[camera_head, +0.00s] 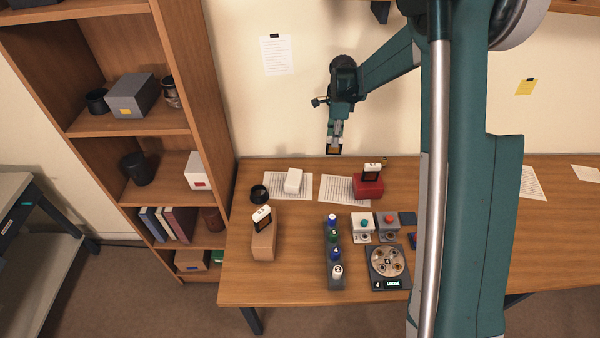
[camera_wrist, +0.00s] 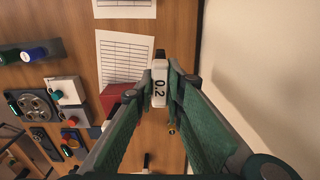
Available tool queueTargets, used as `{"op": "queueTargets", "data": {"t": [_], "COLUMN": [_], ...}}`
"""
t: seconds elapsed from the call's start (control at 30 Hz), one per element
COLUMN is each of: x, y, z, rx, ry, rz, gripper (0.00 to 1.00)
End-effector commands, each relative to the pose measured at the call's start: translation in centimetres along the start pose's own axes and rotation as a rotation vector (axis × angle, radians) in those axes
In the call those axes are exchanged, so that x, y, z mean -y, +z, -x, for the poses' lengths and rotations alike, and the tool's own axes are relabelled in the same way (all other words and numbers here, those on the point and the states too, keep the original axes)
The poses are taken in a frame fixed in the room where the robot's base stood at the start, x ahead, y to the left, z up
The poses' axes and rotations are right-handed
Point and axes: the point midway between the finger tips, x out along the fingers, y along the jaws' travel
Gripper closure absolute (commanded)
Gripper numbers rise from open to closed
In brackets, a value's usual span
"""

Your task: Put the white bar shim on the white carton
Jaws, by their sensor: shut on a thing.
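My gripper (camera_head: 335,140) is high near the wall, above the back edge of the table. It is shut on the white bar shim, whose white face marked 0.2 (camera_wrist: 160,88) shows between the fingers in the wrist view. In the head view only a small dark-edged part of the held piece (camera_head: 334,151) shows below the fingers. The white carton (camera_head: 293,181) lies on a paper sheet at the back left of the table, left of and below my gripper, with nothing on top. I cannot make it out in the wrist view.
A red box (camera_head: 367,187) and a tan box (camera_head: 264,243) each bear an upright labelled piece. A black cup (camera_head: 259,193) stands left of the white carton. A rack of bottles (camera_head: 335,262) and a round-plate device (camera_head: 388,262) stand further forward. A shelf (camera_head: 205,100) rises at left.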

Motion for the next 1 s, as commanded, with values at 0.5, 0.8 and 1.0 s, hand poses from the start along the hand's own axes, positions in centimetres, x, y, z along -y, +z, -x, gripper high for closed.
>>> {"op": "queueTargets", "data": {"t": [0.5,0.8,1.0], "x": [-5.9,-8.0,-8.1], "y": [12.7,15.8,16.1], "z": [3.2,4.2,4.4], "rx": [0.0,0.0,0.0], "ry": [0.001,0.001,0.001], "rz": [0.051,0.061,0.061], "gripper": [1.0,1.0,1.0]}}
